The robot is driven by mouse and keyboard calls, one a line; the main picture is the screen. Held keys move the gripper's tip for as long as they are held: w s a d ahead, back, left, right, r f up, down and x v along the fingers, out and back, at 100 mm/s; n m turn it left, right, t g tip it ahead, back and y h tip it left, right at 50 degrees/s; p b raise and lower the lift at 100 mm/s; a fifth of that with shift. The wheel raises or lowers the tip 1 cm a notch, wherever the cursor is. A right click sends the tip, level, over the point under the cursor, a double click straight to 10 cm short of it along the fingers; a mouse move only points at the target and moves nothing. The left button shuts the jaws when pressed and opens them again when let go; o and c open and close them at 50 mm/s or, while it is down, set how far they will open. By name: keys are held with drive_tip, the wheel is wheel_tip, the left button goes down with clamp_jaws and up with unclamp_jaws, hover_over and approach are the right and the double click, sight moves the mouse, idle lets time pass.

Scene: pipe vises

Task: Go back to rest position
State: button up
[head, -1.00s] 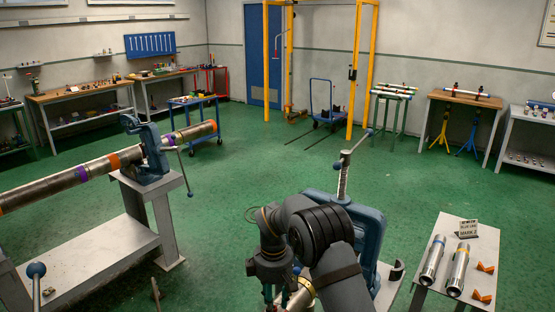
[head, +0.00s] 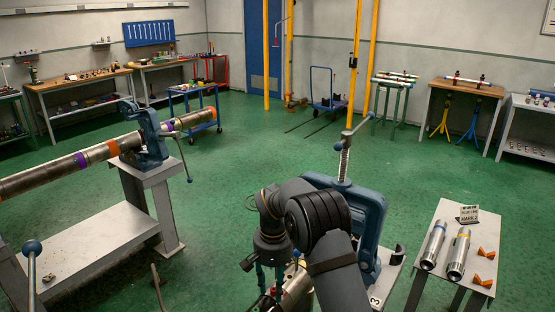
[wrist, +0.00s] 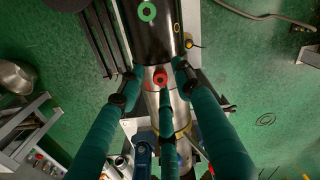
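My gripper (wrist: 158,76) has teal fingers. In the wrist view they stand spread apart over a pipe (wrist: 150,40) with a black section and a bare metal section. A small red fitting (wrist: 160,77) shows between the fingertips. I see no grip on the pipe, but the gap between fingers and pipe is hard to judge. In the head view my gripper (head: 268,292) hangs at the bottom edge, partly cut off, beside the partly hidden pipe (head: 298,291). A blue pipe vise (head: 369,222) stands just right of my arm.
At left, another blue vise (head: 150,135) on a grey stand holds a long pipe (head: 45,175) with orange and purple bands. At right, a small table (head: 428,278) carries two metal pipes and orange pieces. Green floor (head: 300,155) is open between them and the back benches.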

drive_tip(key=m, duration=0.8)
idle(0.4)
